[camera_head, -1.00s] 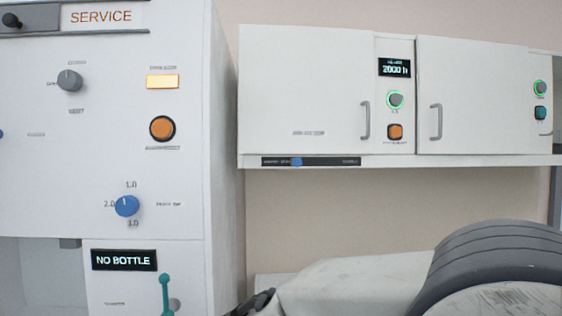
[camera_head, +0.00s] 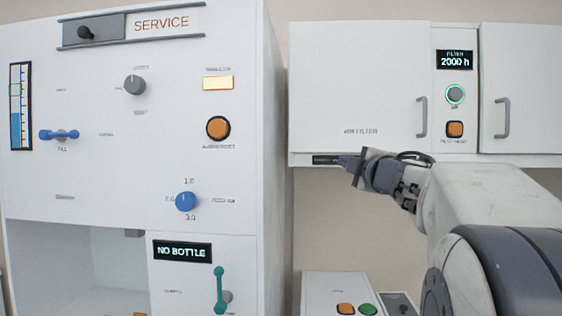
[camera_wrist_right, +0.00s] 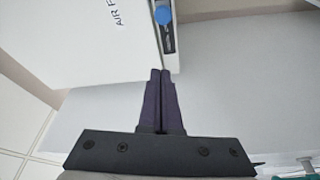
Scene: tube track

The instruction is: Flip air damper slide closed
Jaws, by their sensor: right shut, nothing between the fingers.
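The air damper slide is a dark strip (camera_head: 324,160) along the lower front edge of the AIR FILTER cabinet (camera_head: 365,90). My right gripper (camera_head: 346,161) covers much of it in the head view, and the slide's knob is hidden there. In the right wrist view the blue knob (camera_wrist_right: 163,17) sits on the dark strip (camera_wrist_right: 169,42), ahead of the right gripper's fingertips (camera_wrist_right: 162,71). The fingers are shut together with nothing between them. They show a gap to the knob and lie close to the strip's near end; contact cannot be told. My left gripper is out of view.
A tall SERVICE panel (camera_head: 230,130) with knobs and buttons stands to the left, its side wall near the strip. Below the cabinet is a low white unit (camera_head: 320,290) with orange and green buttons. The space between them is open.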

